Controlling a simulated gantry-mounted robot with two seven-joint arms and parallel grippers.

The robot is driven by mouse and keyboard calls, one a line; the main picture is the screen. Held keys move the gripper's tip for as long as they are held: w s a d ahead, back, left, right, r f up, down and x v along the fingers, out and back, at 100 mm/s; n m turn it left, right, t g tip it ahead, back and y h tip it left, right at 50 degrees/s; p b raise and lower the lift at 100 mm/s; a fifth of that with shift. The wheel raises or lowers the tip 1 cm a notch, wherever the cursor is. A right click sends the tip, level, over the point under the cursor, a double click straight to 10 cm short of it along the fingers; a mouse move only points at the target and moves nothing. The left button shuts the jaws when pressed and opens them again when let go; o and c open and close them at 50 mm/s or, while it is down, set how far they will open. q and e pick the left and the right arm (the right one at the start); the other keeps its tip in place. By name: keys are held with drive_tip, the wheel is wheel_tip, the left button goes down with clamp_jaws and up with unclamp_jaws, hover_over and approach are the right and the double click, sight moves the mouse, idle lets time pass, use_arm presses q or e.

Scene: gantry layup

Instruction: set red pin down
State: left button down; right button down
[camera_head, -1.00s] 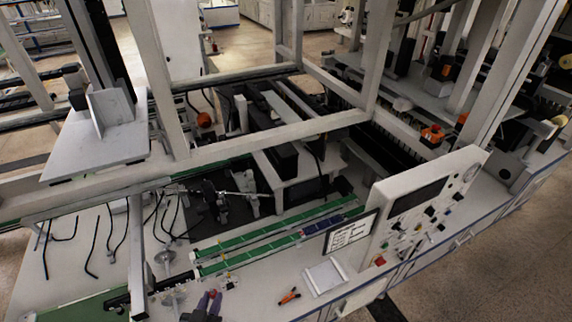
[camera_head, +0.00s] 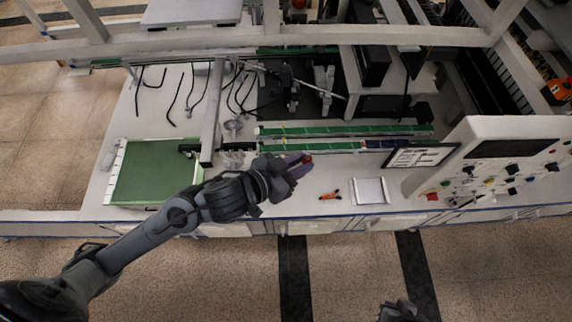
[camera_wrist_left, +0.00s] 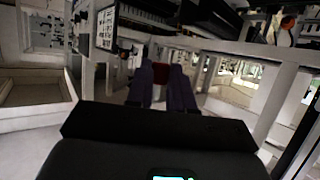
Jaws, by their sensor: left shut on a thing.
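My left gripper (camera_head: 298,166) is shut on the red pin (camera_head: 307,159), above the front of the white bench. Only a small red part of the pin shows at the fingertips. In the left wrist view the red pin (camera_wrist_left: 161,68) sits between the two purple-grey fingers (camera_wrist_left: 162,82); the rest of it is hidden. A dark part of what looks like my right gripper (camera_head: 400,312) shows at the bottom edge of the head view, and its fingers cannot be made out.
An orange-handled tool (camera_head: 330,195) and a white tray (camera_head: 370,191) lie right of the left gripper. Green strips (camera_head: 345,130) run behind it. A green mat (camera_head: 155,170) lies left. A control panel (camera_head: 500,165) stands at the right.

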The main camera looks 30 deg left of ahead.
use_arm(q)
drive_tip(key=d+r+m+g+h, duration=0.1)
drive_tip(key=d+r+m+h, duration=0.1)
drive_tip(key=d+r, duration=0.3)
drive_tip(key=shift+w+d+f+m+g+h, duration=1.5)
drive_tip(key=shift+w+d+m+g+h, duration=0.45)
drive_tip(key=shift+d+m+g, duration=0.45)
drive_tip(key=shift+w+d+r+n+t+y, duration=1.05)
drive_tip(key=shift+r+n+t+y, duration=2.55)
drive_tip(key=shift+r+n+y, duration=2.05)
drive_tip(key=a+f+m+h, duration=0.1)
drive_tip(key=a+f, duration=0.1)
drive_tip(key=f, duration=0.5)
drive_tip(key=a+f, duration=0.3)
drive_tip(key=f, duration=0.5)
drive_tip(key=s+a+f+n, duration=0.1)
drive_tip(key=s+a+f, duration=0.1)
drive_tip(key=a+f, duration=0.3)
drive_tip(key=s+a+f+y, duration=0.1)
drive_tip(key=s+a+f, duration=0.2)
drive_tip(key=a+f, duration=0.3)
drive_tip(key=a, duration=0.5)
drive_tip(key=shift+s+f+n+y, duration=0.2)
drive_tip(key=shift+n+y, duration=0.1)
drive_tip(key=shift+n, duration=0.05)
